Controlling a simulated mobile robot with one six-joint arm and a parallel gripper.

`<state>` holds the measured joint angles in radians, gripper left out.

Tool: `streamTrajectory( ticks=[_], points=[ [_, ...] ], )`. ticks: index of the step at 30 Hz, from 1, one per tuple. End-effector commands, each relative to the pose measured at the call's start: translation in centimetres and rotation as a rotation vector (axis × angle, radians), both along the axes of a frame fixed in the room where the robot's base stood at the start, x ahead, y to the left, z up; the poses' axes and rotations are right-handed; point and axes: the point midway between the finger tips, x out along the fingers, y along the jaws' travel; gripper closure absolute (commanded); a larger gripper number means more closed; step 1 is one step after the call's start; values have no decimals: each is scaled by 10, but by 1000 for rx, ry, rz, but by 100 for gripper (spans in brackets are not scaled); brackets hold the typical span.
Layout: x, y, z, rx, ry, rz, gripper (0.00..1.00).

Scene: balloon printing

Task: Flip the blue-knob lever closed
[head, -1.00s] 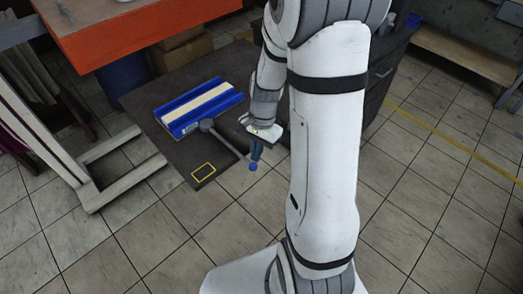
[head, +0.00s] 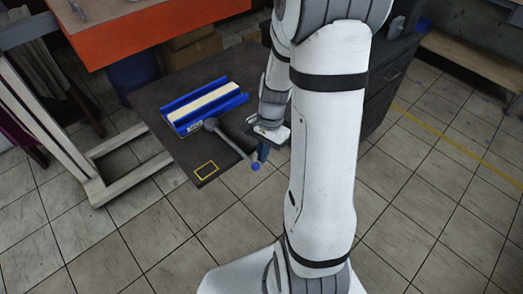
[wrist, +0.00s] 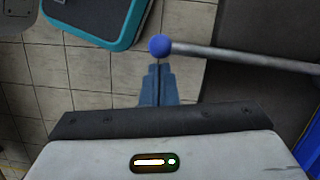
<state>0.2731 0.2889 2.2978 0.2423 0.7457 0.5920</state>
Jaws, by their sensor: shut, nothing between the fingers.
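The lever is a grey metal rod (wrist: 240,56) ending in a blue knob (wrist: 159,46). In the head view the blue knob (head: 256,166) hangs just past the dark table's front edge, and the rod (head: 232,144) runs back up-left to a grey pivot beside the blue and cream press (head: 206,106). My gripper (head: 263,152) is shut and empty, close beside the knob on its right. In the wrist view my gripper's blue fingertips (wrist: 157,70) are together, just below the knob in the picture. I cannot tell whether they touch it.
The dark table (head: 160,95) carries a yellow-outlined rectangle (head: 206,170) near its front corner. An orange-topped bench (head: 150,30) stands behind and a pale frame (head: 110,165) at left. A teal-edged dark object (wrist: 100,20) shows in the wrist view. The tiled floor in front is open.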

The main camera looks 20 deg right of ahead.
Motion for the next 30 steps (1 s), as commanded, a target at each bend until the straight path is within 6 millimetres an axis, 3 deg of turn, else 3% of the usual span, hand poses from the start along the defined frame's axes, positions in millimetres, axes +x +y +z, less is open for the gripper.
streamTrajectory(
  ticks=[5,12,18,30],
  points=[
    [16,-31,12,-4,-13,-2,100],
    [22,-41,69,-7,-22,-1,100],
    [25,-46,97,-7,-21,2,100],
    [26,-47,106,-7,-19,3,100]
  ],
)
